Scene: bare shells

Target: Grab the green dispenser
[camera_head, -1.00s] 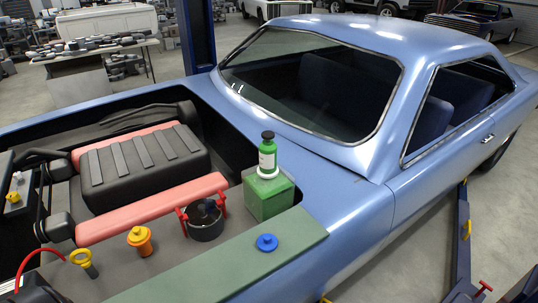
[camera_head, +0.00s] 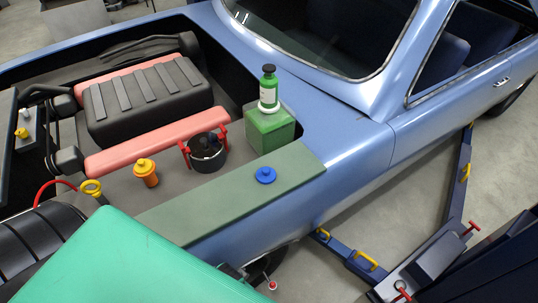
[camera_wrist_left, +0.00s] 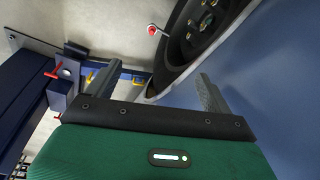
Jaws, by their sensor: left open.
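The green dispenser (camera_head: 269,78) is a small green bottle with a black cap and a pale label. It stands upright on a white round base on top of a green box (camera_head: 268,132), at the right rear corner of the engine bay. My left gripper shows in the left wrist view (camera_wrist_left: 155,88), with its two grey fingers apart and nothing between them. They point past the car's wheel, and the dispenser is not in that view. My green arm part fills the lower left of the head view, well below the dispenser. My right gripper is not in view.
A black pot with red handles (camera_head: 206,152), an orange-yellow cap (camera_head: 146,172) and a blue knob (camera_head: 265,175) are near the green box. The blue car's fender (camera_head: 350,150) lies right of it. Lift arms (camera_head: 345,256) and a wheel (camera_wrist_left: 202,35) are low down.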

